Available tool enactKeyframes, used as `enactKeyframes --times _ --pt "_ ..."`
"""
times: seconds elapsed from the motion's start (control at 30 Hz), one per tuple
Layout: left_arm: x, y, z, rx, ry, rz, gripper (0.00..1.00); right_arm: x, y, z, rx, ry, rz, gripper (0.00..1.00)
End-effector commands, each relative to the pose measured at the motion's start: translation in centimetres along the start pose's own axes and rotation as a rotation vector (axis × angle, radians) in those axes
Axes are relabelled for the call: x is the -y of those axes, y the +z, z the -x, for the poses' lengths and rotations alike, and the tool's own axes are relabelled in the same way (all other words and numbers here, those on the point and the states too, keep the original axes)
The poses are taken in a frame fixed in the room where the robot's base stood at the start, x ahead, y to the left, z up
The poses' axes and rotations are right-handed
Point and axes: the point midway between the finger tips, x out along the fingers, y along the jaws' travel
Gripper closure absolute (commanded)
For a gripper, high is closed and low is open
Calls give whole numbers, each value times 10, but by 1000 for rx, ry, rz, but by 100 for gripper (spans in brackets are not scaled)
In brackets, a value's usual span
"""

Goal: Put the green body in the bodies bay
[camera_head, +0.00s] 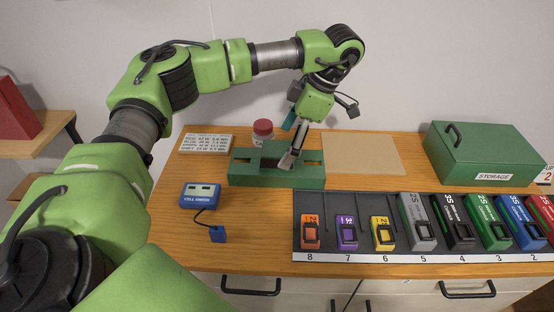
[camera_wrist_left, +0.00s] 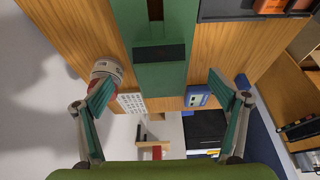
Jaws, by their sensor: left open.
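A long green block (camera_head: 245,178) with dark recesses in its top lies on the table; it also shows in the left wrist view (camera_wrist_left: 163,75). A green pack (camera_head: 490,222) stands in the numbered rack at the right. I cannot tell which green thing is the green body, and no label for a bodies bay is readable. My left gripper (camera_head: 290,156) is over the green block and hides part of it. In the left wrist view my left gripper (camera_wrist_left: 163,80) is open and empty, its fingers wide apart on either side of the block. My right gripper is out of view.
The dark rack (camera_head: 345,257) holds several coloured packs along the front right. A green storage box (camera_head: 485,153) stands behind it. A tan mat (camera_head: 362,154) lies bare. A red-lidded jar (camera_head: 263,130), a text card (camera_head: 205,143) and a blue checker (camera_head: 200,194) surround the block.

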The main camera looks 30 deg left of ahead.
Motion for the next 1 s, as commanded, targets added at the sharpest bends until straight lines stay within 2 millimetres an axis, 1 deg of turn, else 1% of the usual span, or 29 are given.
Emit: enactKeyframes --times 0.03,0.1,0.23,0.33,0.47,0.5,0.6,0.7,0.87,0.9,0.97,1.0 --pt "0 -1 -6 -3 -1 0 11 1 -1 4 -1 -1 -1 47" --pt "0 -1 -14 -1 0 0 11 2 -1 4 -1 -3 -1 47" --pt "0 0 -21 -1 0 0 11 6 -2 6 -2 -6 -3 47" --pt "1 1 -31 -3 -2 -1 11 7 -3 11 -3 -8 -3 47" --pt "1 4 -50 -3 -1 -2 11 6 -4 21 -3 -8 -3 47" --pt "1 4 -57 -3 -2 -1 11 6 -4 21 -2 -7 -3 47" --pt "1 5 -68 -1 -1 -1 11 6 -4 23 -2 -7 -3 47" --pt "0 5 -72 0 1 0 11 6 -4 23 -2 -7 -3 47" --pt "0 6 -73 0 1 0 11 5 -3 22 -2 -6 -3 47" --pt "0 6 -73 0 1 0 14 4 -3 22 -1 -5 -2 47" --pt "0 6 -72 0 1 0 29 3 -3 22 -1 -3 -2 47" --pt "0 6 -72 0 1 -1 40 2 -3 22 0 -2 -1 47"
